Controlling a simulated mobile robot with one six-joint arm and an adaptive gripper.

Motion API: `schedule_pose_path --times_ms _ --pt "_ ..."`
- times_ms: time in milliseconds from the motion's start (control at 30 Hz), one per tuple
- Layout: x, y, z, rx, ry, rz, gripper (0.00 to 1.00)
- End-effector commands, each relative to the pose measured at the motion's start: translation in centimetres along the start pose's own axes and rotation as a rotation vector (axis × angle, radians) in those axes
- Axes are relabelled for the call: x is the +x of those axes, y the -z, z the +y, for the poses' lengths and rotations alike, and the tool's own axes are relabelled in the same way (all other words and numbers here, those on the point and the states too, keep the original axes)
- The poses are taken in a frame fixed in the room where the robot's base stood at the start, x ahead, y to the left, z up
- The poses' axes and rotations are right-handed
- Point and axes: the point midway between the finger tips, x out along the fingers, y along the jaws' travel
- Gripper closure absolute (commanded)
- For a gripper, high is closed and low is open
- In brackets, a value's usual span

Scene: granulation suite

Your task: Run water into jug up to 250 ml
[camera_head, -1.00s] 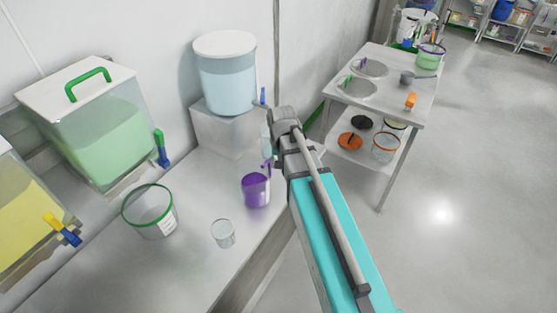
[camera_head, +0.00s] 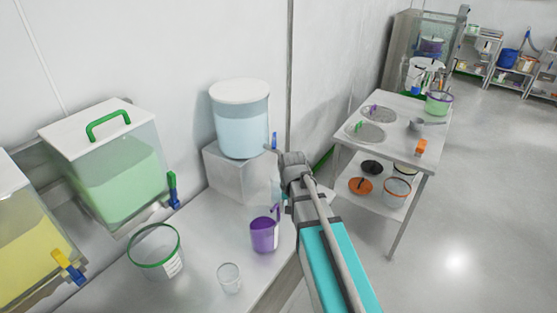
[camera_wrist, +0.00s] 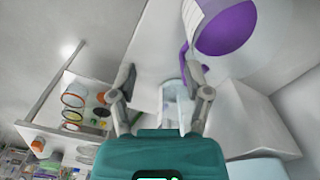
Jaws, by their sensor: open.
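A round tank of pale blue water (camera_head: 241,130) with a white lid stands on a pale block, with a small blue tap (camera_head: 274,141) on its right side. A clear vessel (camera_head: 277,186), which looks like a jug, stands below the tap, partly hidden by my arm. It also shows in the wrist view (camera_wrist: 172,104), between and beyond my fingers. My gripper (camera_wrist: 160,78) is open, its two fingers apart, and I see no grip on the vessel. The water level in it cannot be read. A purple jug (camera_head: 263,236) stands on the bench, left of my arm.
A green-rimmed bucket (camera_head: 142,262) and a small clear beaker (camera_head: 229,280) stand on the bench. Tanks of green (camera_head: 125,190) and yellow liquid (camera_head: 25,235) are at left. A steel table (camera_head: 408,140) stands at right, with open floor beyond.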

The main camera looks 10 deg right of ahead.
Motion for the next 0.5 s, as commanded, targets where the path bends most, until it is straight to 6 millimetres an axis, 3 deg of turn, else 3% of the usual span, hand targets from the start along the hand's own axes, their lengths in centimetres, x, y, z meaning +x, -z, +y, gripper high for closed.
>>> schedule_pose_path --times_ms 500 --pt "-9.0 10.8 -2.8 -0.012 0.0 0.0 0.37"
